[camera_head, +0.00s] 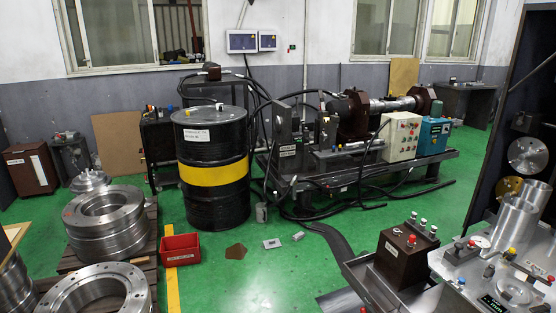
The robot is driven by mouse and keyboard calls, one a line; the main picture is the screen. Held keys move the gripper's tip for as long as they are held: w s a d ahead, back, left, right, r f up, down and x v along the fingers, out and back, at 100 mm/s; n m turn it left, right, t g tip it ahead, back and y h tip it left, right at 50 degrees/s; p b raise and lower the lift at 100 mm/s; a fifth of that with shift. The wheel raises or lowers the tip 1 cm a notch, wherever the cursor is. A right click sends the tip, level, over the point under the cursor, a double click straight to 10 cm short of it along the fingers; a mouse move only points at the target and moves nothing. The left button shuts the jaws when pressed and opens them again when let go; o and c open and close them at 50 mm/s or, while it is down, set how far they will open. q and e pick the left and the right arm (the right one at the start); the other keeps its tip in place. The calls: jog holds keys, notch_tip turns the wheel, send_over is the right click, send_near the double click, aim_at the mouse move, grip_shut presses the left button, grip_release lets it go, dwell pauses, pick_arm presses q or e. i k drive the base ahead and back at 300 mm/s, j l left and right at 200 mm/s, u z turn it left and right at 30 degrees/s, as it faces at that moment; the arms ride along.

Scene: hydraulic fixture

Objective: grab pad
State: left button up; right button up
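Neither of my grippers is in view. A flat brown piece with angled edges (236,251) lies on the green floor in front of the black drum; it may be the pad, but I cannot tell for sure. A small light-grey flat piece (271,243) lies to its right, with a smaller grey piece (298,236) just beyond. Nothing touches the brown piece.
A black drum with a yellow band (214,175) stands behind. A red bin (181,249) and stacked metal rings (105,220) are at left. The hydraulic bench (330,180) trails hoses. A machine table (470,268) fills the lower right. The centre floor is mostly clear.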

aim_at(269, 244)
jog(key=i+z, duration=0.1)
jog(key=i, duration=2.5)
